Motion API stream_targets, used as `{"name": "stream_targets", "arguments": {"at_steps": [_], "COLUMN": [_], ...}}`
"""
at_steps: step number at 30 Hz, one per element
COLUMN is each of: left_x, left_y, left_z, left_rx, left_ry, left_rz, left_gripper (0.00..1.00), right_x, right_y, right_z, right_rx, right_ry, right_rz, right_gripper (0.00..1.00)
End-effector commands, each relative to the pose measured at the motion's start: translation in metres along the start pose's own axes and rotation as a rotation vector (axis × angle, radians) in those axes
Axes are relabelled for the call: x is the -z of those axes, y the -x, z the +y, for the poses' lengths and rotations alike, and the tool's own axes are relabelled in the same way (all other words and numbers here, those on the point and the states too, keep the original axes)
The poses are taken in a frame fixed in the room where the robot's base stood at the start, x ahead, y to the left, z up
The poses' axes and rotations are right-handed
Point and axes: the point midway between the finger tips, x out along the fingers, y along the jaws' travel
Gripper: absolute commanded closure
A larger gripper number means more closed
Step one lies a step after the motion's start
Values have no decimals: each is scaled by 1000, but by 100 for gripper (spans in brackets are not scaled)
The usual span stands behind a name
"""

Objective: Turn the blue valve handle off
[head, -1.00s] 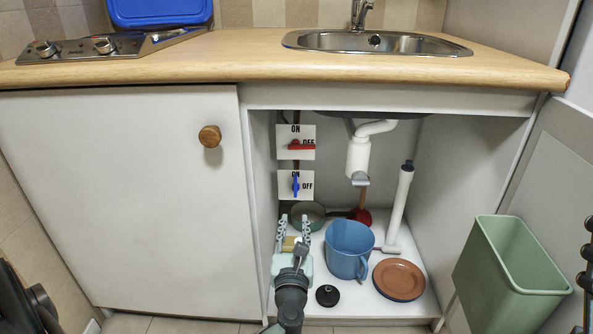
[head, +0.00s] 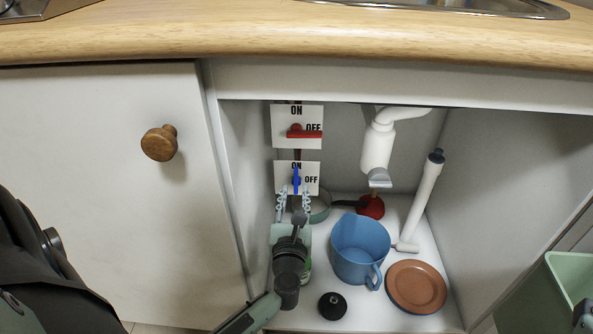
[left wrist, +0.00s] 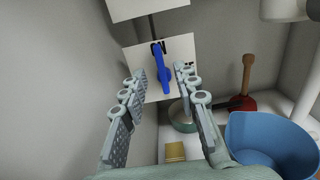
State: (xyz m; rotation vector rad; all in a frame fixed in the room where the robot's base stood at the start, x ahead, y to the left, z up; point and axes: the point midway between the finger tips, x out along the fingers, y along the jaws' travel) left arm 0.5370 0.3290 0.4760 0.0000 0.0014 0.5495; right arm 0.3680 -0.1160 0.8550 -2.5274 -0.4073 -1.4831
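The blue valve handle (head: 296,180) stands upright on the lower white plate (head: 283,173), lined up with ON; OFF is printed to its right. It also shows in the left wrist view (left wrist: 164,73), slightly tilted there. My left gripper (head: 293,204) is open inside the cabinet, pointing at the handle. In the left wrist view, its two fingers (left wrist: 160,75) frame the handle left and right, with nothing held; contact does not show. Only a dark bit, likely of my right gripper (head: 583,316), shows at the lower right edge.
A red handle (head: 305,134) lies horizontal towards OFF on the plate above. A blue jug (head: 358,248), brown plate (head: 416,286), black stopper (head: 332,305) and plunger (head: 371,207) are on the cabinet floor. The white drain pipe (head: 378,147) hangs right of the plates. A green bin (head: 550,298) stands right.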

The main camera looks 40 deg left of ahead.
Motion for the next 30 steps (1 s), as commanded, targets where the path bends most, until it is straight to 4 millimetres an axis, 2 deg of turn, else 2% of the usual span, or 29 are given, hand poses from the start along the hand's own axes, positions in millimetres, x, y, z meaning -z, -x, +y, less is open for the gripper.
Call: {"name": "stream_targets", "arguments": {"at_steps": [6,12,17,24,30], "left_x": [-1,0,-1,-1,-1], "left_y": [-35,-62,-72,-72,-72], "left_z": [0,0,0,0,1], "left_rx": [0,1,0,0,0], "left_ry": [-1,0,0,0,0], "left_rz": [-4,-3,-2,-1,-1], "left_gripper": [70,70,70,70,93], "right_x": [4,9,11,11,11], "right_y": [2,3,4,4,4], "right_z": [0,1,1,1,1], "right_rx": [0,0,0,0,0], "right_ry": [2,3,4,4,4], "right_rz": [27,60,71,72,72], "right_gripper": [60,60,60,60,60]}}
